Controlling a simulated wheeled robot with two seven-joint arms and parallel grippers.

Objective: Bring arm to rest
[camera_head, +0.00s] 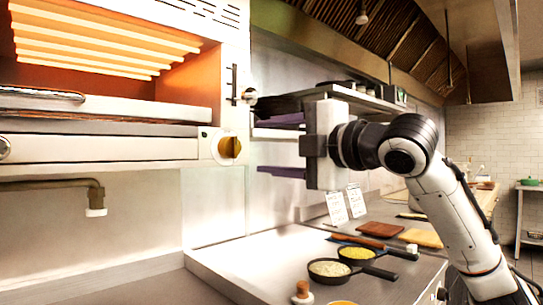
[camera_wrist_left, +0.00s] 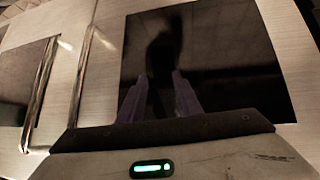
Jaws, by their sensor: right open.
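My right gripper (camera_head: 262,148) is in the middle of the head view, raised above the steel counter. Its two purple fingers point left and are well apart, with nothing between them. The white and black right arm comes up from the lower right. My left arm does not show in the head view. In the left wrist view my left gripper (camera_wrist_left: 159,92) has its two purple fingers apart, with nothing seen between them. They are in front of a dark glossy panel (camera_wrist_left: 235,65) set in brushed metal.
A glowing grill oven (camera_head: 110,150) with a yellow-brown knob (camera_head: 229,147) fills the upper left. Two small pans, one with pale food (camera_head: 329,268) and one with yellow food (camera_head: 357,253), stand on the steel counter (camera_head: 235,262). A shelf (camera_head: 375,100) is behind the right gripper.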

